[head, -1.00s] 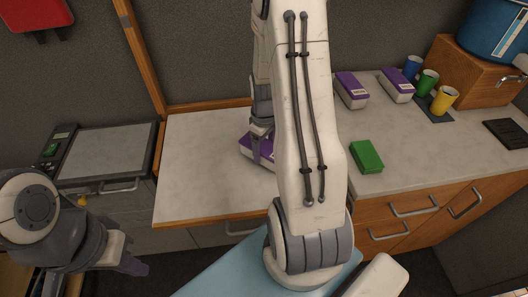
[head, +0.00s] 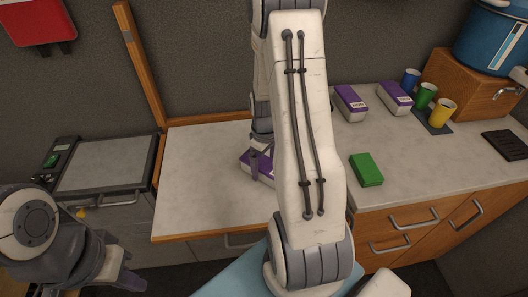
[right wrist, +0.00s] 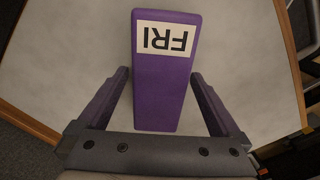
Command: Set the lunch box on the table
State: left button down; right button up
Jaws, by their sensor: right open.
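A purple lunch box (head: 266,172) with a white label lies on the pale tabletop (head: 200,195), partly hidden behind my right arm and gripper. In the right wrist view the lunch box (right wrist: 164,88) shows its label, reading FRI upside down. My right gripper (right wrist: 160,100) is open, with one finger on each side of the box and a gap visible on both sides. It also shows in the head view (head: 258,160), over the box. My left gripper (head: 130,283) hangs low at the left, away from the table; its jaw opening is unclear.
Two more purple boxes, a left one (head: 350,103) and a right one (head: 395,98), lie on the counter at the right. A green box (head: 366,169) and several cups (head: 426,96) are there too. The table's left part is clear.

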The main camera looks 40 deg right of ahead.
aim_at(264, 163)
notch_tip(264, 163, up, 11)
jog(key=s+a+r+n, duration=0.1)
jog(key=a+r, duration=0.1)
jog(key=a, duration=0.8)
jog(key=s+a+r+n, duration=0.2)
jog(key=a+r, duration=0.1)
jog(key=a, duration=0.7)
jog(key=s+a+r+n+y, duration=0.1)
jog(key=s+a, duration=0.9)
jog(key=s, duration=0.2)
jog(key=shift+s+a+n, duration=0.3)
jog(key=shift+s+a, duration=0.1)
